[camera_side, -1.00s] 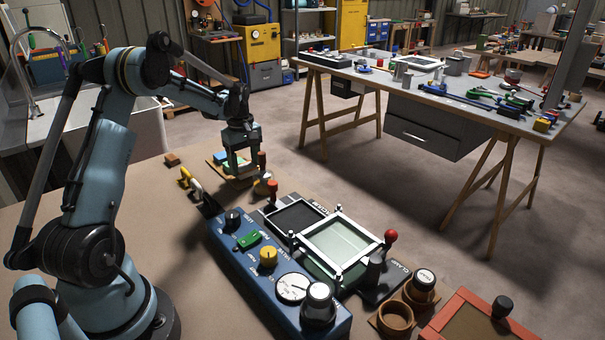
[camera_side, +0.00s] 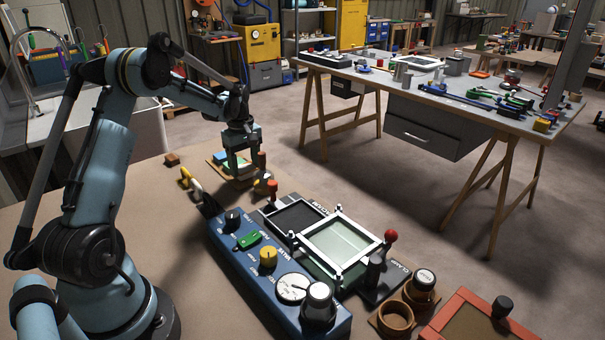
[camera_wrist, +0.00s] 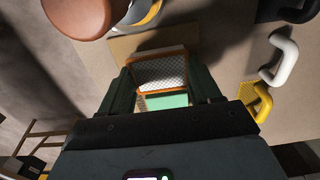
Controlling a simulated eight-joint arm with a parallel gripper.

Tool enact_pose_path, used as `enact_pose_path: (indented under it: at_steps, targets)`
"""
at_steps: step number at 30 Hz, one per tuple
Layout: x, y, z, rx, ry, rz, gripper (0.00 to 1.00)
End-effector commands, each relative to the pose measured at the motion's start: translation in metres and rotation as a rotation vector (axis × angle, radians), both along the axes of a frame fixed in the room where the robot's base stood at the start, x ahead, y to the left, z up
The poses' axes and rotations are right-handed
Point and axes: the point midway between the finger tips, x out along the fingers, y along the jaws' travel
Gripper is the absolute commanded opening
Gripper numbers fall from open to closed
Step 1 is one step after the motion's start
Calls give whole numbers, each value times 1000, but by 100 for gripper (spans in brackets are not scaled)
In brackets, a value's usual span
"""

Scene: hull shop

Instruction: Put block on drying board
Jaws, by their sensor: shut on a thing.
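My gripper (camera_side: 240,160) is at the far end of the bench, pointing down over a tan board (camera_side: 216,162), which I take to be the drying board. In the wrist view, my gripper (camera_wrist: 165,88) is shut on a block (camera_wrist: 160,72) with a white meshed face and orange-brown edges. Pale green (camera_wrist: 166,100) shows just behind the block's near edge. The tan board (camera_wrist: 122,46) also shows beyond the block.
Red-brown knobs (camera_side: 272,187) stand close to my gripper. A blue control box (camera_side: 262,262) and a framed screen (camera_side: 338,242) fill the bench front. A small brown block (camera_side: 171,159) lies apart at left.

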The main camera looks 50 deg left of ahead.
Motion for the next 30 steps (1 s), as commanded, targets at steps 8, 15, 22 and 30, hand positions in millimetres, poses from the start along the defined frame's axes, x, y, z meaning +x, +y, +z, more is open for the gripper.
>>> enact_pose_path:
  at_steps: [8,15,22,30]
  targets:
    - [0,0,-2,0,0,0,36]
    - [0,0,-5,0,0,0,36]
    - [0,0,-8,0,0,0,36]
    - [0,0,-10,0,0,0,79]
